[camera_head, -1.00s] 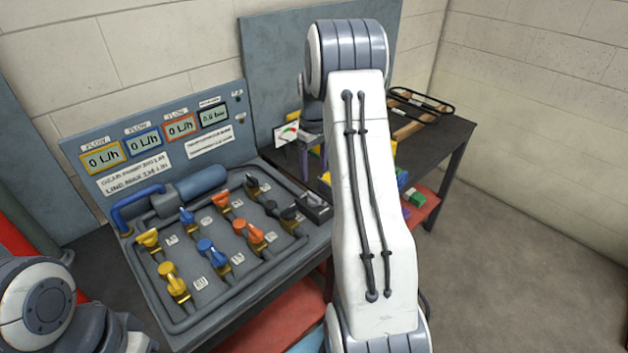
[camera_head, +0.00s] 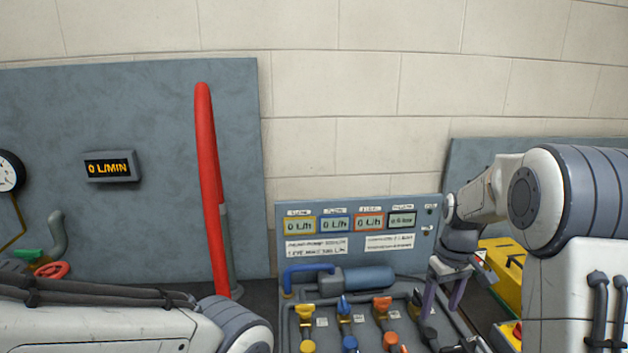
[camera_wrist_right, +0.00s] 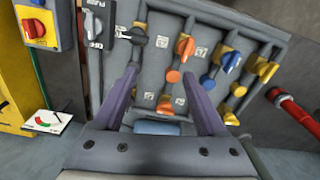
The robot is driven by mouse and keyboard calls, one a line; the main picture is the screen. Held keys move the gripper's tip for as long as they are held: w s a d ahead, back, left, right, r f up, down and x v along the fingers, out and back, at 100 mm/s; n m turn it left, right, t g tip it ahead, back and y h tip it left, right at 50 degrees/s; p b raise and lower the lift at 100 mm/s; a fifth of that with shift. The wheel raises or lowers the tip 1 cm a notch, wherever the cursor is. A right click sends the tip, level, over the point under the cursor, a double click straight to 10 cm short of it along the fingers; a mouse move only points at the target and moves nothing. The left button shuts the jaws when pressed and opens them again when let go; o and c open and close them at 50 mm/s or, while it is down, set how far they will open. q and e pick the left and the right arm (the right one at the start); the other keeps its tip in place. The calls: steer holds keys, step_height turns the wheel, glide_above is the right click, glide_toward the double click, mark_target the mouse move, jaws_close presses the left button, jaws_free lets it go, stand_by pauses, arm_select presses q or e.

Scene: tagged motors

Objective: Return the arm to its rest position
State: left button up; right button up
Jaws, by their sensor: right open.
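My right arm comes in from the right in the head view. My right gripper (camera_head: 446,296) points down, open, with its two purple fingers apart and nothing between them. It hangs over the right side of the valve panel (camera_head: 292,268). In the right wrist view the open fingers (camera_wrist_right: 161,80) stand in front of the panel's valves, with no object held. My left arm (camera_head: 110,325) crosses the lower left of the head view. Its gripper does not show.
Orange (camera_head: 381,305), blue and yellow valve handles stick up from the panel. A yellow box (camera_head: 508,268) stands right of the gripper; a red-knobbed switch (camera_wrist_right: 36,28) shows in the wrist view. A red pipe (camera_head: 208,180) rises at left.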

steer(key=s+a+r+n, duration=0.1)
steer(key=s+a, duration=0.2)
steer(key=a, duration=0.3)
steer(key=s+a+r+n, duration=0.1)
steer(key=s+a+r, duration=0.15)
steer(key=a, duration=0.45)
steer(key=s+a+n, duration=0.1)
steer(key=s+a, duration=0.2)
steer(key=s, duration=0.4)
steer(key=s+a, duration=0.4)
steer(key=s, duration=0.4)
steer(key=s+a+f+n, duration=0.1)
steer(key=s+a, duration=0.2)
steer(key=s, duration=0.4)
steer(key=shift+s+a+n+y, duration=0.15)
steer(key=shift+a+n+y, duration=0.15)
steer(key=shift+y, duration=0.1)
